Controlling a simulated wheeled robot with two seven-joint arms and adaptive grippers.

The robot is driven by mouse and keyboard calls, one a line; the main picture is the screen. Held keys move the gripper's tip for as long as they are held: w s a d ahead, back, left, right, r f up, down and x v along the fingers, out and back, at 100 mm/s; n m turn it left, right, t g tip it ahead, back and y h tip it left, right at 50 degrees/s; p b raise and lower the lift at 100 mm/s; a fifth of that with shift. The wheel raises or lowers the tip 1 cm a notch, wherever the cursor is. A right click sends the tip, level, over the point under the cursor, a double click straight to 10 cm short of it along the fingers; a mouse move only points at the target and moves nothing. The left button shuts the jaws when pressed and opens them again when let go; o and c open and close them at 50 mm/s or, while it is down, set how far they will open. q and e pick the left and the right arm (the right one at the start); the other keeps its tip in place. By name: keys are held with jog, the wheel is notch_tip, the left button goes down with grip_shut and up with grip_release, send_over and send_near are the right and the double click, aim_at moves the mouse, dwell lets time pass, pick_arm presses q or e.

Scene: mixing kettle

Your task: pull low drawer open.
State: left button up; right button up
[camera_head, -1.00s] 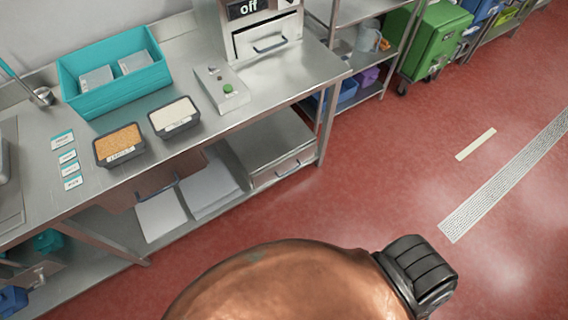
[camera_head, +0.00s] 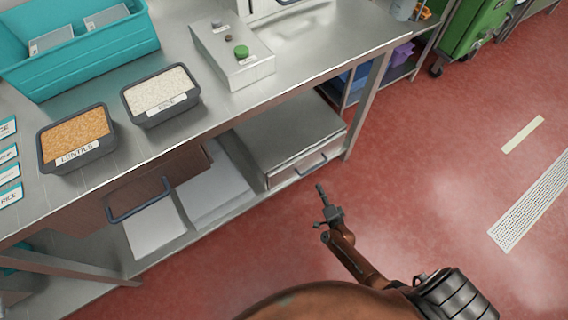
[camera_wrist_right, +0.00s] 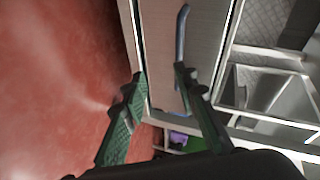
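The low drawer (camera_head: 302,168) is a grey metal unit on the bench's lower shelf, at its right end. Its front looks shut and carries a bar handle (camera_head: 312,166). My right gripper (camera_head: 321,192) is over the red floor in front of that drawer, apart from the handle in the head view. In the right wrist view my right gripper (camera_wrist_right: 160,95) has its two green-grey fingers spread and nothing between them. A drawer front (camera_wrist_right: 165,45) with a bluish handle (camera_wrist_right: 182,50) lies ahead; one finger overlaps the handle's lower end, and contact cannot be told. My left gripper is out of view.
A brown-fronted drawer (camera_head: 172,178) with a dark handle hangs under the tabletop at left. On top are lentils (camera_head: 77,137), rice (camera_head: 160,95), a teal bin (camera_head: 80,68) and a green-button box (camera_head: 234,58). The bench leg (camera_head: 365,105) is right of the low drawer. Floor is clear rightward.

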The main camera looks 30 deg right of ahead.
aim_at(315, 167)
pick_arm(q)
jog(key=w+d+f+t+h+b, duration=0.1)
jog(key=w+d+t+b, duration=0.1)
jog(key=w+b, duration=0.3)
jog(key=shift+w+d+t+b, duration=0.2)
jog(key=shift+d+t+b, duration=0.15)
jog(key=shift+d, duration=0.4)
pick_arm(e)
jog(key=shift+w+d+f+m+t+h, duration=0.2)
jog(key=shift+w+d+m, duration=0.5)
jog(key=shift+w, duration=1.35)
jog(key=shift+w+d+r+m+t+h, duration=0.15)
jog(key=shift+w+d+m+h, duration=0.35)
jog(key=shift+w, duration=1.5)
jog(key=shift+w+d+f+m+t+h, duration=0.15)
jog(key=shift+w+d+m, duration=0.65)
jog(key=shift+w, duration=1.25)
jog(key=shift+c, duration=0.3)
grip_shut()
